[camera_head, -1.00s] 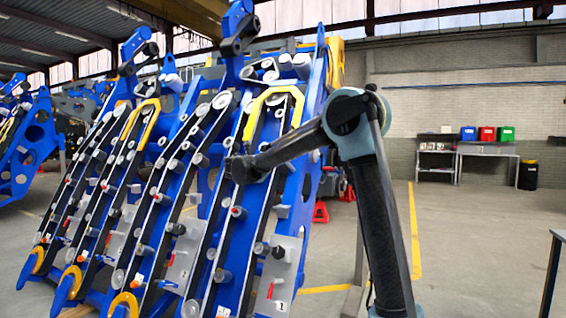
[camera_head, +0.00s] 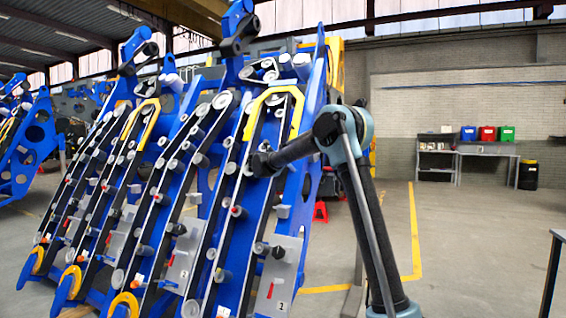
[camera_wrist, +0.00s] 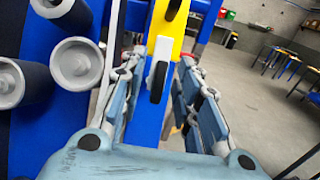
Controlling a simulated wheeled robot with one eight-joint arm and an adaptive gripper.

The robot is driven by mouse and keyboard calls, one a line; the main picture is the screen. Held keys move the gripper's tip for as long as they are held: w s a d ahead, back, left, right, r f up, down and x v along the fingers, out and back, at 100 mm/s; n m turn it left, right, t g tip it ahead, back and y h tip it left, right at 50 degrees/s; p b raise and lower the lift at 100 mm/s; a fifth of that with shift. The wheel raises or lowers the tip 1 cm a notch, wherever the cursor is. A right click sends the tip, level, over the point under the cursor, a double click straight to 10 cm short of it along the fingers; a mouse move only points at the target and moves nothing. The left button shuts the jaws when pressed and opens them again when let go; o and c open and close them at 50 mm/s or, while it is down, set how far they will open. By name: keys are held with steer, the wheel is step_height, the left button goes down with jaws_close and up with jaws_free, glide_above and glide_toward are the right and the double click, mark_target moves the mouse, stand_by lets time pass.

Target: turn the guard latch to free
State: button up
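In the wrist view, what looks like the guard latch is a narrow light-grey lever with a black oval grip (camera_wrist: 158,82), standing roughly upright in front of a yellow guard bar (camera_wrist: 178,28). My gripper (camera_wrist: 160,72) is open, with one finger on each side of the lever. I see gaps beside the lever; no finger clearly touches it. In the head view my gripper (camera_head: 262,163) is a small dark shape at the chassis, below the yellow guard (camera_head: 270,98). Its fingers and the latch cannot be made out there.
The blue harvester chassis (camera_head: 238,210) carries several grey rollers, including a pair (camera_wrist: 76,64) left of my fingers. A blue beam (camera_wrist: 150,122) runs behind the lever. Open floor (camera_head: 470,245) lies to the right, with a workbench (camera_head: 485,150) at the far wall.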

steer(key=shift+w+d, duration=0.1)
steer(key=shift+w, duration=0.25)
steer(key=shift+c, duration=0.6)
jaws_close()
